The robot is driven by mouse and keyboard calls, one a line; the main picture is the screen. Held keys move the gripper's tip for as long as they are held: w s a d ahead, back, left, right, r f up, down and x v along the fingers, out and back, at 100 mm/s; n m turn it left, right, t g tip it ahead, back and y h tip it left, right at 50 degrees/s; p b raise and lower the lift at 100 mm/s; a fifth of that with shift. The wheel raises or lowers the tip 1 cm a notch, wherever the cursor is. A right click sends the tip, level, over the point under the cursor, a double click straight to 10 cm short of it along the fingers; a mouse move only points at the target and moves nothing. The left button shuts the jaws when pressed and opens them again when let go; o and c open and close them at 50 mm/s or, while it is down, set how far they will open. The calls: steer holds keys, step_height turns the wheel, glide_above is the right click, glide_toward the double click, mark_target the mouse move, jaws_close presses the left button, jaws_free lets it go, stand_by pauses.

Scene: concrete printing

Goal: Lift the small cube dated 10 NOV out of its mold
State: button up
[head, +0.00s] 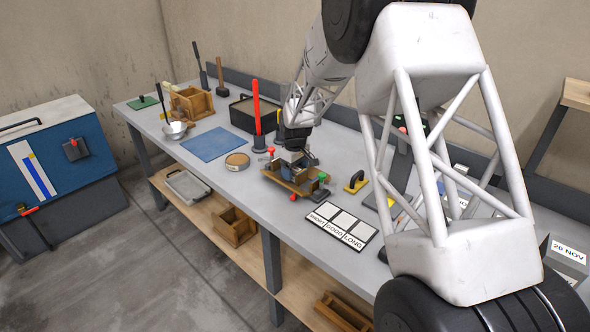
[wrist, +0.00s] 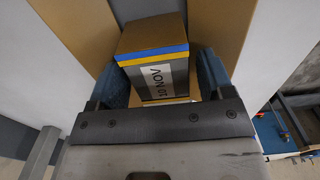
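The small grey cube (wrist: 160,80) with a white label reading 10 NOV, upside down in the wrist view, has a blue and a yellow stripe and a brown end face. It sits between tan mold boards (wrist: 75,30). In the head view the wooden mold (head: 283,182), with red and green knobs, lies on the bench under my gripper. My gripper (wrist: 163,85) has a finger on either side of the cube. A narrow gap shows beside the right finger; contact at the left finger is unclear. In the head view my gripper (head: 294,172) largely hides the cube.
A card marked SHORT, GOOD, LONG (head: 341,225) lies in front right of the mold. A yellow-handled float (head: 356,182) is right of it. A red upright rod (head: 257,112), a round tan disc (head: 237,161) and a blue mat (head: 213,145) are left. The mat is bare.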

mark_target(295, 168)
steer(key=c, duration=1)
steer(key=shift+o, duration=0.2)
steer(key=shift+r, duration=0.2)
steer(key=shift+r, duration=0.75)
steer(key=shift+r, duration=0.7)
steer(key=shift+r, duration=1.05)
steer(key=shift+r, duration=0.45)
